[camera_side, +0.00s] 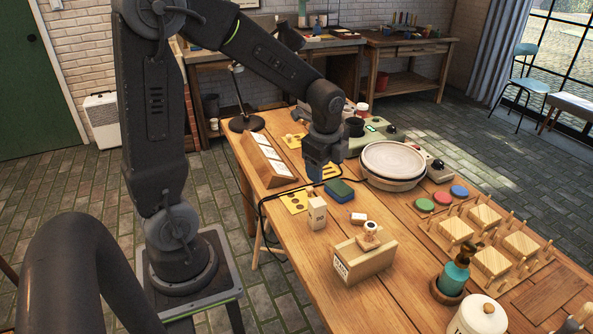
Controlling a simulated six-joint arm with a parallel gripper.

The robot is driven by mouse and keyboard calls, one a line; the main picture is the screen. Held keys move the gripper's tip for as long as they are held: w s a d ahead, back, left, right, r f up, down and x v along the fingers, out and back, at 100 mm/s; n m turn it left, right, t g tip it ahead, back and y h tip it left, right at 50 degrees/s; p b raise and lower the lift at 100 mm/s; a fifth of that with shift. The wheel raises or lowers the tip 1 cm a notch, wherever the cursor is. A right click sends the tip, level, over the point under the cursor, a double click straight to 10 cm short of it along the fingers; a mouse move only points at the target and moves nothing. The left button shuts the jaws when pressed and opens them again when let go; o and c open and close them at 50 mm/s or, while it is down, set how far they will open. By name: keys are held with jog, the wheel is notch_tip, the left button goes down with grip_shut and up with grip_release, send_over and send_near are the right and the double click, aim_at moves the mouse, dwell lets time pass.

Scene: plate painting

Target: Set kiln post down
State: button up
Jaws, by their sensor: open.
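I cannot single out the kiln post for certain.
A blue and green sponge (339,191) lies just right of my gripper. A slanted wooden rack (267,160) with white strips stands left. The round white wheel (393,162) is right. A wooden box with a stamp (364,259) and a teal bottle (454,275) stand in front.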

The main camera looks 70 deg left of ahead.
jog(key=s+d+r+n+t+h, duration=0.1)
jog(key=s+d+r+n+t, duration=0.3)
jog(key=s+d+r+n, duration=0.6)
jog(key=s+d+n, duration=0.1)
jog(key=s+n, duration=0.2)
jog(key=shift+s+d+r+h, duration=0.15)
jog(key=shift+s+d+h, duration=0.15)
jog(key=shift+s, duration=0.05)
